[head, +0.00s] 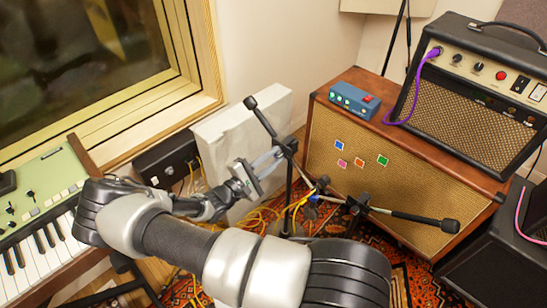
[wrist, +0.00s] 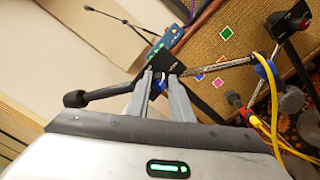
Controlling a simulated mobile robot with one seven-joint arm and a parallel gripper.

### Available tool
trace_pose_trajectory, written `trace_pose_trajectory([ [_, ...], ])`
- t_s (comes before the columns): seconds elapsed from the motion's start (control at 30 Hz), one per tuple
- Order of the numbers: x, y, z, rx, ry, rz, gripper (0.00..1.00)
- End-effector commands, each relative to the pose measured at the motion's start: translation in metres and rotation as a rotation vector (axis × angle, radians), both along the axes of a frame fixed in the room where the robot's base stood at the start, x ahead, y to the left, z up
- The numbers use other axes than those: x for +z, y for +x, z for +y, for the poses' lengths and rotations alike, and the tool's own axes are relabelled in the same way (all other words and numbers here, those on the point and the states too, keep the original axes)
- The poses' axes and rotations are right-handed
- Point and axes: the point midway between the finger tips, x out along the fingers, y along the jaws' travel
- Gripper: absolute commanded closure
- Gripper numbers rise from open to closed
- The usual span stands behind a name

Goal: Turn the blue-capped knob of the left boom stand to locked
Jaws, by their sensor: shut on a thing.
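The left boom stand (head: 289,190) is black, with its boom (head: 262,118) slanting up to the left. Its boom also shows in the wrist view (wrist: 105,93), ending in a dark rounded tip. The blue-capped knob (wrist: 160,86) sits between my fingers beside a small black plate with tiny markings. My gripper (wrist: 166,88) is shut on this knob; only a bit of blue shows between the grey fingers. In the head view my gripper (head: 278,156) reaches the stand's top joint from the left. The plate's markings are too small to read, so I cannot tell the knob's setting.
A second boom stand (head: 410,217) stands to the right, with blue and red parts near it in the wrist view (wrist: 262,70). Yellow cables (head: 262,218) hang and lie below. A speaker cabinet (head: 400,165) with a blue box (head: 354,99) and an amp (head: 470,90) stands behind.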

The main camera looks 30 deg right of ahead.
Motion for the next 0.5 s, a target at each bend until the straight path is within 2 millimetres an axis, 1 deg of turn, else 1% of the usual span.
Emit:
trace_pose_trajectory([
  [0.2,-0.0005,-0.0001,0.0009,0.002,0.049,-0.135,1.0],
  [0.5,-0.001,-0.0003,0.0004,0.0,0.086,-0.238,1.0],
])
